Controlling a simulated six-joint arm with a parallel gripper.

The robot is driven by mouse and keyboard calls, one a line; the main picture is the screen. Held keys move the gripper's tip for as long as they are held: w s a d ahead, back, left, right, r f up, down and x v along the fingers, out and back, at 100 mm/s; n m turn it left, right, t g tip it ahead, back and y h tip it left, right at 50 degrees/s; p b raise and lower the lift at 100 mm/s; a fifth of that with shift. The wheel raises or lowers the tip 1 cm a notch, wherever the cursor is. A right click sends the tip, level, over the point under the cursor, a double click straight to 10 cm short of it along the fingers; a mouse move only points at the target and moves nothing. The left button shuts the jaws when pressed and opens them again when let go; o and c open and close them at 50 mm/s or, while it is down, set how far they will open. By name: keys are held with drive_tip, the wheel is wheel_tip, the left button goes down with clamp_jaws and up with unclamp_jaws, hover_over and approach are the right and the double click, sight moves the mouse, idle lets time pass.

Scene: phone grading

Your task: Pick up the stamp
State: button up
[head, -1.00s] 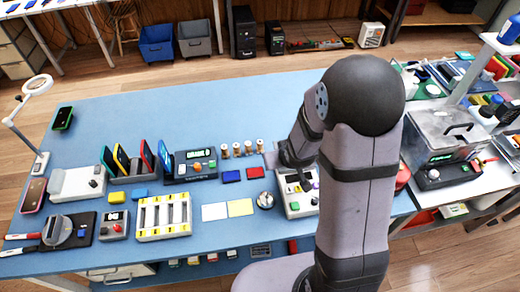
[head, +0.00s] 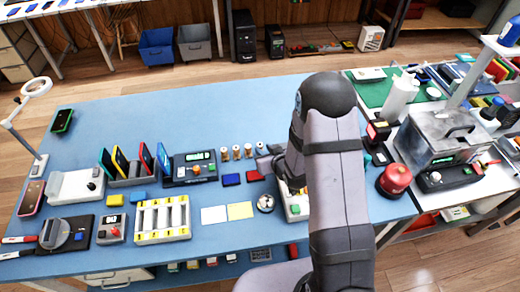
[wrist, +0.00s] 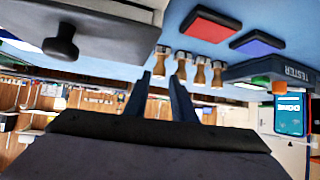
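Several wooden stamps (head: 236,152) stand upright in a row on the blue table, behind the red and blue pads in the head view. The wrist view, which looks upside down, shows the stamps (wrist: 198,72) just past my fingertips. My gripper (wrist: 160,78) is open, with a gap between its two dark fingers and nothing seen held. The stamp at the left end of the row in the wrist view is nearest the gap; how far off it is I cannot tell. In the head view my gripper (head: 264,164) is low, right of the row, partly hidden by my arm.
A red pad (head: 255,175) and a blue pad (head: 231,179) lie in front of the stamps. The tester (head: 195,168) stands left of them. A grey box with a black knob (wrist: 61,42) is close by in the wrist view.

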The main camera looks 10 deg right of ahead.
sight(261, 147)
drive_tip(key=shift+w+f, duration=0.2)
drive_tip(key=shift+w, duration=0.1)
drive_tip(key=shift+w, duration=0.1)
drive_tip(key=shift+p+x, duration=1.25)
drive_tip(key=shift+x, duration=1.25)
clamp_jaws()
